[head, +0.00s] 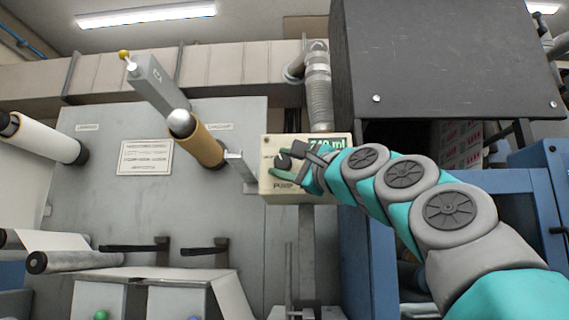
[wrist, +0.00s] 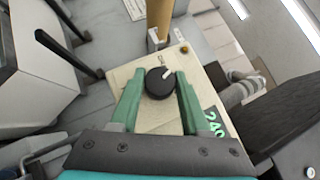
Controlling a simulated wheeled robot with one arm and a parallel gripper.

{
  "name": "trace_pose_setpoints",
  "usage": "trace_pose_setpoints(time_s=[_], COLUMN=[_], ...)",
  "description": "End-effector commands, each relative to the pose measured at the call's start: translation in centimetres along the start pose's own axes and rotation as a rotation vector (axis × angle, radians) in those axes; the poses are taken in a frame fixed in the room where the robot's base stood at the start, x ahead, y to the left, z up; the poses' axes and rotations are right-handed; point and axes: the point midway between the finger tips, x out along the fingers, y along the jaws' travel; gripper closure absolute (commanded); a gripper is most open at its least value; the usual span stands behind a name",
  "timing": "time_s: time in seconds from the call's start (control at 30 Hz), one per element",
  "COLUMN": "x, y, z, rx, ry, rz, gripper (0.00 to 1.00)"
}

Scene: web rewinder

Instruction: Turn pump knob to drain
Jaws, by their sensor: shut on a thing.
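The pump box (head: 272,190) is a cream panel marked PUMP, with a green display (head: 327,144) that appears to read 240 ml. Its round black knob (wrist: 159,84) has a white pointer mark, which points to the upper right in the wrist view. The knob (head: 283,162) is partly covered by my fingers in the head view. My gripper (wrist: 159,80) is shut on the knob, with one green finger on each side of it. The small labels around the knob are too small to read, so I cannot tell which setting the pointer marks.
A tan roll (head: 207,148) on a grey arm sticks out left of the pump box. A ribbed duct (head: 318,85) rises above it. A dark cabinet (head: 440,60) and blue frame (head: 375,265) stand to the right. Two black levers (head: 205,249) are lower left.

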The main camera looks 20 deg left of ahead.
Motion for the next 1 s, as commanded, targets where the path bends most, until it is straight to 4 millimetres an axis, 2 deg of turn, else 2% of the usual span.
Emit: trace_pose_setpoints(time_s=[0.07,0.1,0.33,0.67,0.87,1.0], x=[0.0,0.0,0.0,-0.3,-2.1,-4.1], y=[0.0,0.0,0.0,0.0,0.3,0.1], z=[0.1,0.2,0.1,0.0,-0.1,0.1], rx=[0.000,0.000,0.000,0.000,0.003,0.000], ry=[-0.002,-0.002,-0.001,-0.001,0.000,-0.002], rz=[0.001,0.001,0.000,-0.001,0.002,-0.002], gripper=[1.00,0.49,0.24,0.24,0.24,0.24])
